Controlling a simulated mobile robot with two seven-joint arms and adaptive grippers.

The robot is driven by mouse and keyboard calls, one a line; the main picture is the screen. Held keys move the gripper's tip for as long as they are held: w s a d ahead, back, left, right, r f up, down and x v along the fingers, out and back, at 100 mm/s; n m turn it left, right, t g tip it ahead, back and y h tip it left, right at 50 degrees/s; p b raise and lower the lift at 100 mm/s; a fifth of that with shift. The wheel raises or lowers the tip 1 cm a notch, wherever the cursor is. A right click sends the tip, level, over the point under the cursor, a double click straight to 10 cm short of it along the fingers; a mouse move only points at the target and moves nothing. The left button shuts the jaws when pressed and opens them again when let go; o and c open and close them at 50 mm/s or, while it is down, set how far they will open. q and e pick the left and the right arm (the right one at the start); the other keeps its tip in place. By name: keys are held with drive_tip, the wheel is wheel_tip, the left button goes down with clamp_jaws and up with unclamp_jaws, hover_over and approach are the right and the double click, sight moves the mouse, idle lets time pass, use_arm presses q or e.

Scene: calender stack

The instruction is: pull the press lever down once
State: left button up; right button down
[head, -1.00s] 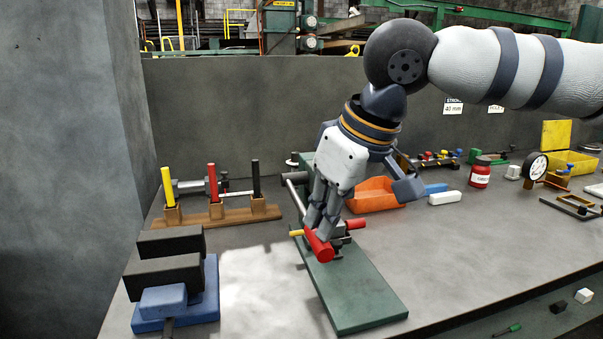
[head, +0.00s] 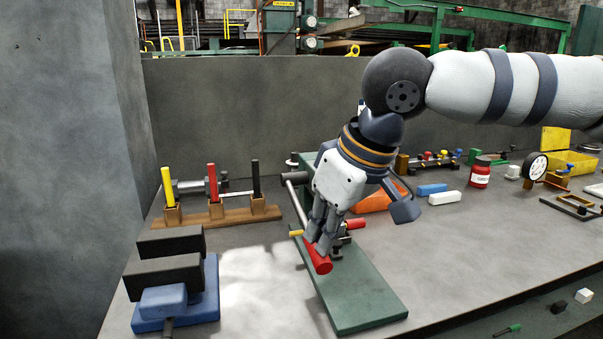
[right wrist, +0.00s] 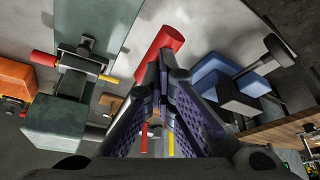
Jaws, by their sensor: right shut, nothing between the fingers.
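The press stands on a long green base plate (head: 358,295). Its lever is a grey rod (head: 299,200) ending in a red cylindrical grip (head: 318,260), which slants down toward the front, low over the plate. My right gripper (head: 322,248) points down with its fingers together at the red grip, covering part of it. In the right wrist view the red grip (right wrist: 158,42) lies just beyond the fingertips (right wrist: 163,70), and nothing shows between them. Whether the fingers touch the grip is unclear. My left gripper is not in view.
A small red knob (head: 355,224) and a yellow one (head: 296,233) stick out of the press. A wooden rack (head: 218,215) with coloured handles stands left, above a blue block fixture (head: 200,305).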

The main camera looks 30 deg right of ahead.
wheel_tip(320, 180, up, 17)
idle(0.9)
drive_tip(key=shift+f, duration=0.1)
idle(0.6)
